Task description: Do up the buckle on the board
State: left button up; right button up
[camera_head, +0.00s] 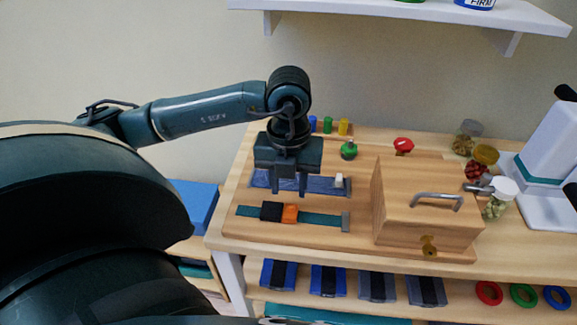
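The buckle lies on a teal strap (324,221) near the front of the wooden board (240,232). Its black half (271,211) is on the left and its orange half (290,214) on the right. The halves look close together or touching; I cannot tell whether they are latched. My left gripper (289,190) points down over the blue strap (322,184), just behind the buckle in the picture. Its two fingers are apart with nothing seen between them. My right gripper is out of view.
A wooden box (400,205) with a metal handle (437,201) stands to the right of the straps. A green knob (349,149), a red knob (403,145) and coloured pegs (328,125) are behind. Jars (486,154) stand at the right. A shelf (400,9) hangs above.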

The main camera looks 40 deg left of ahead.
aim_at(288, 205)
pick_arm(q)
notch_tip(288, 205, up, 8)
jog(key=shift+s, duration=0.1)
dwell(0.7)
